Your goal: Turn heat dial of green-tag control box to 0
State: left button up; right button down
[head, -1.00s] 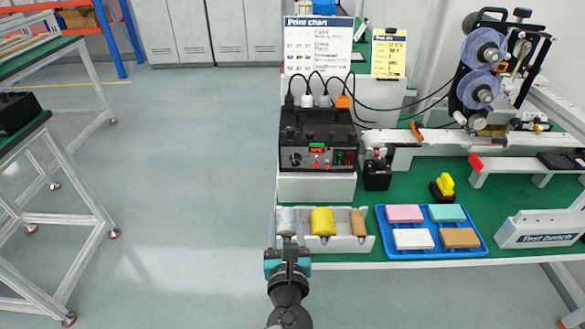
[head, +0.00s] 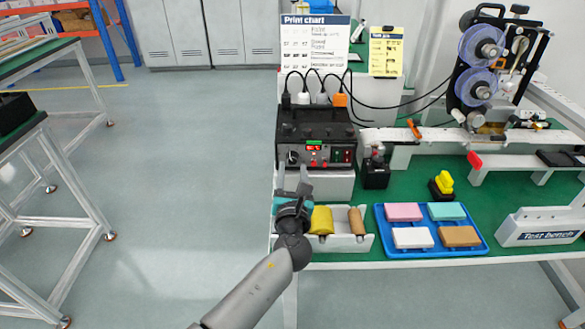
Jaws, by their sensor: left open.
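The control box (head: 316,133) is black and stands on a white block at the left end of the green bench. Its front has a red lit display, a green tag (head: 313,142), a dial (head: 293,157) at the left and small buttons and switches at the right. My left gripper (head: 297,176) is open just below and in front of the dial, pointing up toward it. I cannot tell whether the fingers touch the dial, and its setting is too small to read. My right gripper is not in view.
A small black device (head: 376,172) stands beside the box. Cables and plugs rise behind it. A reel machine (head: 490,75) stands at the back right.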

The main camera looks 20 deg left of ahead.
aim_at(292, 159)
pick_arm(q)
jog(key=shift+x, duration=1.35)
grip_shut()
